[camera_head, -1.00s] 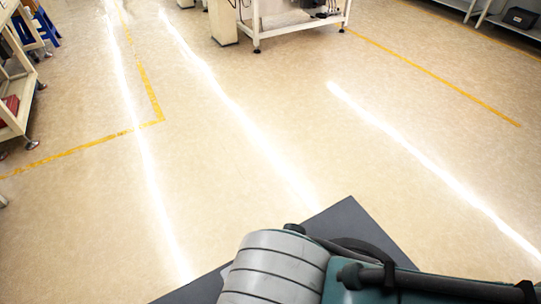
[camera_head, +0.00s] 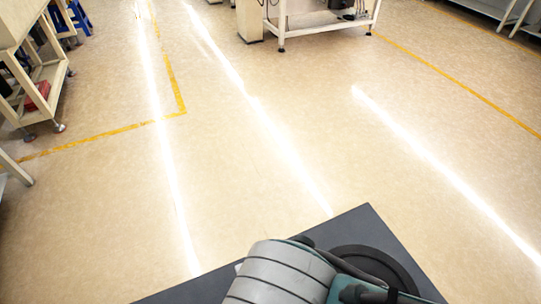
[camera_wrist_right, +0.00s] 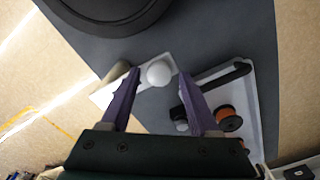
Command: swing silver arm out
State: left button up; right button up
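My right gripper (camera_wrist_right: 158,72) is open in the right wrist view, with two purple fingers apart. A white ball-shaped knob (camera_wrist_right: 158,74) on a pale plate (camera_wrist_right: 108,93) shows between the fingertips. I cannot tell whether the fingers reach down around it or touch it. A beige rounded piece (camera_wrist_right: 116,74) lies beside the left finger. No silver arm can be clearly made out. My left gripper is not in view.
A dark tabletop (camera_head: 358,222) carries a black round bowl base (camera_wrist_right: 112,14). A white tray (camera_wrist_right: 252,97) holds an orange-and-black spool (camera_wrist_right: 228,117) and dark parts. Open floor surrounds the table in the head view; a shelf (camera_head: 48,85) stands at far left.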

jog(key=shift+o, duration=0.2)
jog(key=shift+r, duration=0.2)
notch_tip(320, 180, up, 10)
jog(key=p, duration=0.2)
jog(key=shift+f, duration=0.2)
